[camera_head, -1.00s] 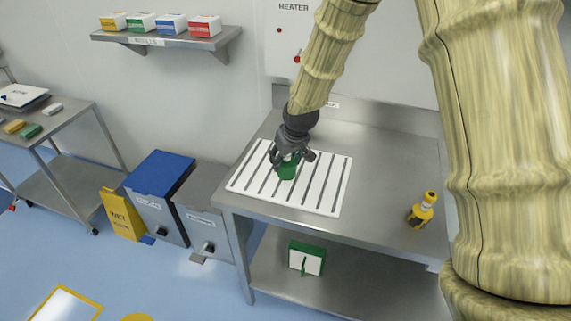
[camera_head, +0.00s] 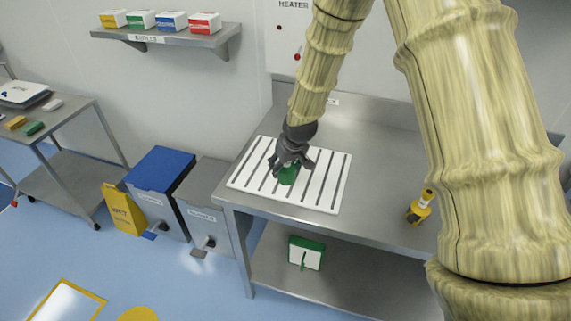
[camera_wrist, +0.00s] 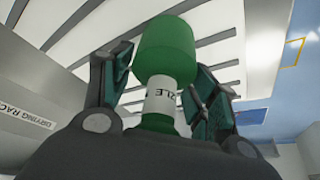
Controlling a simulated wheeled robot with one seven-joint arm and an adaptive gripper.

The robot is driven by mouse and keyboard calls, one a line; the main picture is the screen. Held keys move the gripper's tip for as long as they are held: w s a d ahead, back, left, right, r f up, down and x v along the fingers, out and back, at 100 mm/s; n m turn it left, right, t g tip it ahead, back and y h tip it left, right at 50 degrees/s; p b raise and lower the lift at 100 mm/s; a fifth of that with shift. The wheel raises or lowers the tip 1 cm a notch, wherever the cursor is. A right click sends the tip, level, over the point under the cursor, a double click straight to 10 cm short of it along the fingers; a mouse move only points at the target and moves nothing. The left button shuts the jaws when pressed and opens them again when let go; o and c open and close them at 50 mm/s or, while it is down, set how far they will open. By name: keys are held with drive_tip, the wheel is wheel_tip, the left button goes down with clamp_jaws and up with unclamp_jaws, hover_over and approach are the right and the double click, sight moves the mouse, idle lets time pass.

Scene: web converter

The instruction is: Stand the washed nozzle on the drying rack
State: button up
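The nozzle (camera_head: 288,174) is green with a white lettered band. It is at the middle of the white slatted drying rack (camera_head: 334,188) on the steel table and looks roughly upright. In the wrist view the nozzle (camera_wrist: 166,50) has its wide green end away from me, towards the slats. My gripper (camera_head: 290,166) is over it from above, with its fingers spread on either side. In the wrist view a gap shows between the nozzle's narrow part and the fingers of my gripper (camera_wrist: 160,92). Exact contact between nozzle and rack is hidden.
A yellow bottle (camera_head: 420,207) stands on the table (camera_head: 385,170) to the right. A green-and-white box (camera_head: 306,253) is on the lower shelf. Blue-lidded (camera_head: 160,172) and grey (camera_head: 205,185) bins stand left of the table. A wall shelf (camera_head: 165,38) holds several small boxes.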

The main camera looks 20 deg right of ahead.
drive_tip(key=shift+o, duration=0.6)
drive_tip(key=shift+r, duration=0.2)
drive_tip(key=shift+r, duration=0.1)
drive_tip(key=b+v, duration=0.3)
drive_tip(key=v, duration=0.8)
drive_tip(key=shift+s+r, duration=0.15)
drive_tip(key=shift+r, duration=0.25)
drive_tip(key=shift+d, duration=0.15)
